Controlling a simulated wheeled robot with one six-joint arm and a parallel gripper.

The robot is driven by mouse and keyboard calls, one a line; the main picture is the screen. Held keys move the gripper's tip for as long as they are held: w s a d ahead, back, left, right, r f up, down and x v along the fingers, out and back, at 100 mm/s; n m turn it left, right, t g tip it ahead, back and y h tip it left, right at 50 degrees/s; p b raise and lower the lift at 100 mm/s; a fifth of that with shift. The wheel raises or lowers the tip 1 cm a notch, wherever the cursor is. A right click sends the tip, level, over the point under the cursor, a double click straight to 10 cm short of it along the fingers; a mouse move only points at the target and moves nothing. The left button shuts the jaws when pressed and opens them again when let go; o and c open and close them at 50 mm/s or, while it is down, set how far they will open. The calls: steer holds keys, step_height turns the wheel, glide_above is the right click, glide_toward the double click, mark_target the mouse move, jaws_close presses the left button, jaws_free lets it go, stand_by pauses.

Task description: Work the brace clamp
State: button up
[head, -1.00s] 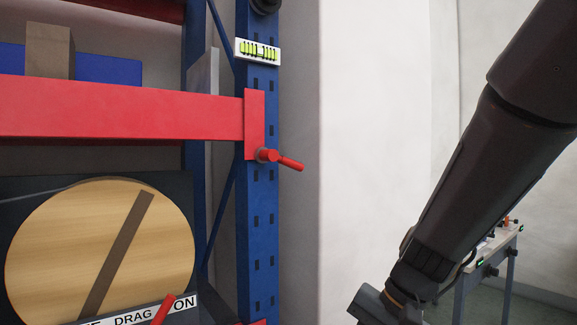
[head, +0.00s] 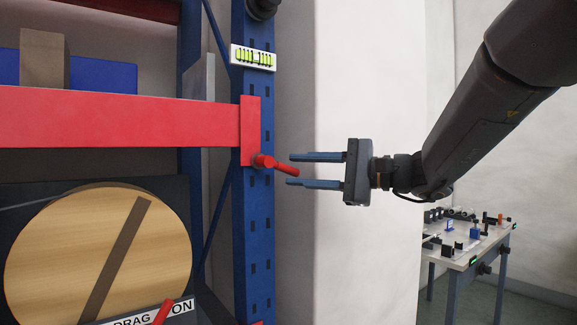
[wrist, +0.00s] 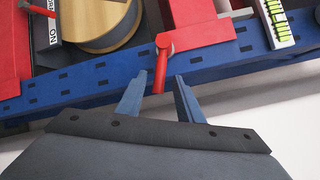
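The brace clamp is a red lever (head: 277,164) on a round pivot, set on the red beam's end plate (head: 250,130) at the blue rack upright. In the head view the lever points right and slightly down. My gripper (head: 290,170) is open and level, just right of the lever, with its two fingers pointing at it. In the wrist view the lever (wrist: 160,75) reaches into the gap between the fingertips of my gripper (wrist: 161,80), nearer the left one. The fingers are not closed on it, and I cannot tell whether either touches it.
A green-and-white level-like label (head: 253,57) sits above on the blue upright (head: 258,215). A wooden disc (head: 60,250) and another red handle (head: 163,311) are lower left. A workbench with small items (head: 465,250) stands at the right. The pale wall is behind my gripper.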

mark_target(293, 170)
steer(key=shift+p+x, duration=0.45)
steer(key=shift+x, duration=1.2)
jaws_close()
